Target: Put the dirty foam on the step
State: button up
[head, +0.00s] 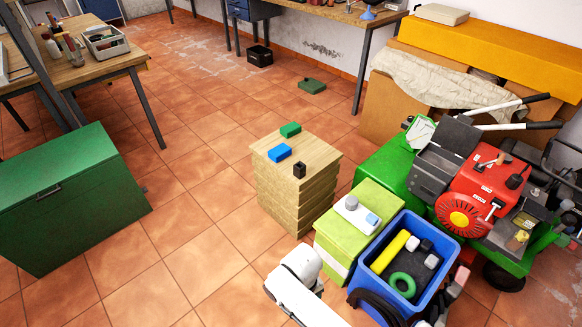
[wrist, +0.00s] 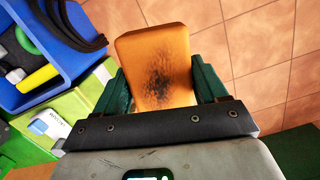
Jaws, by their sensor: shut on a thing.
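The dirty foam (wrist: 153,50) is an orange block with a black smudge on its face. My gripper (wrist: 157,82) is shut on it, with one dark green finger at each side in the wrist view. Tiled floor shows beyond the foam. I cannot tell for sure which thing is the step. A low stack of wooden boards (head: 288,205) stands mid-floor, with a green block (head: 290,130), a blue block (head: 279,152) and a small dark holder (head: 299,170) on top.
A red-and-green machine (head: 480,190) stands right, a green cabinet (head: 70,200) left. Floor between cabinet and stack is clear.

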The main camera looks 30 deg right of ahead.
aim_at(320, 154)
jog(key=i+j+z, duration=0.15)
jog(key=i+j, duration=0.3)
jog(key=i+j+z, duration=0.2)
jog(key=i+j, duration=0.2)
jog(key=i+j+z, duration=0.15)
jog(key=i+j, duration=0.25)
jog(key=j, duration=0.2)
jog(key=i+j+z, duration=0.15)
jog(key=i, duration=0.3)
jog(key=i+j+z, duration=0.1)
jog(key=i, duration=0.4)
jog(key=i+j+z, duration=0.15)
jog(key=i+j, duration=0.2)
jog(key=i+l, duration=0.15)
jog(key=i, duration=0.35)
